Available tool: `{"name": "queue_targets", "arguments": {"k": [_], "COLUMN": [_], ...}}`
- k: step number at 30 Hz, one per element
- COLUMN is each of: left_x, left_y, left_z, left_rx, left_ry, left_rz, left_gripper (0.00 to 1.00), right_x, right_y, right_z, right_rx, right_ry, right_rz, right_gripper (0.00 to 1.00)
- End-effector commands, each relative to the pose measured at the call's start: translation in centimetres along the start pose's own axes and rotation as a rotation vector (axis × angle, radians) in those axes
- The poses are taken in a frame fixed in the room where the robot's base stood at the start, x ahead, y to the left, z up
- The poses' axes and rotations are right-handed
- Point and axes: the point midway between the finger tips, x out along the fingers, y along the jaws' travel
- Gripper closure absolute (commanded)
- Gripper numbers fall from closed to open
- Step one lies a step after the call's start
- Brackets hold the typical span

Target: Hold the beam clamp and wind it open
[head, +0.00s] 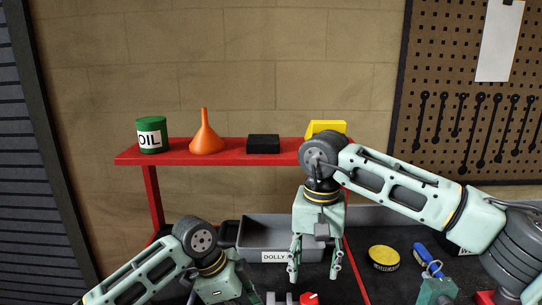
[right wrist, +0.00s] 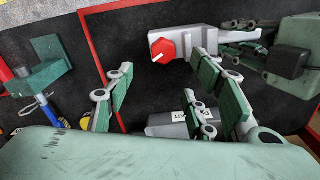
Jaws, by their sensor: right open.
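The beam clamp, a grey body (right wrist: 185,40) with a red knob (right wrist: 165,50), lies at the top middle of the right wrist view. In the head view its red knob (head: 308,299) shows at the bottom edge, mostly cut off. My right gripper (head: 316,272) points down above and behind the knob, open and empty. In the right wrist view its fingers (right wrist: 165,95) are spread wide, with the knob beyond them. My left gripper (right wrist: 236,38) is at the clamp's right end in that view. Whether its fingers grip that end is unclear.
A grey bin (head: 275,233) labelled DOLLY stands behind my right gripper.

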Motion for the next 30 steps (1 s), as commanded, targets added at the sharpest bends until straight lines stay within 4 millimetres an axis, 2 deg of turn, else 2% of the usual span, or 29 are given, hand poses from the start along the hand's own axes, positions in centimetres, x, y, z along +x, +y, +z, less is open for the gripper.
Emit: {"name": "queue_targets", "arguments": {"k": [1, 18, 24, 30], "left_x": [0.6, 0.6, 0.6, 0.6], "left_y": [0.4, 0.4, 0.4, 0.4], "left_z": [0.4, 0.4, 0.4, 0.4], "left_rx": [-0.002, -0.003, -0.003, -0.003], "left_ry": [-0.011, -0.011, -0.011, -0.011], "left_rz": [0.014, 0.013, 0.013, 0.013], "left_gripper": [1.0, 1.0, 1.0, 1.0], "right_x": [0.3, 2.6, 3.1, 3.5], "right_y": [0.0, -0.4, -0.5, -0.5], "right_z": [0.0, 0.2, 0.3, 0.3], "right_rx": [0.103, 1.339, 1.629, 1.742], "right_ry": [-0.001, -0.005, -0.006, -0.007], "right_rz": [0.001, 0.003, 0.003, 0.004], "right_gripper": [0.5, 0.5, 0.5, 0.5]}}
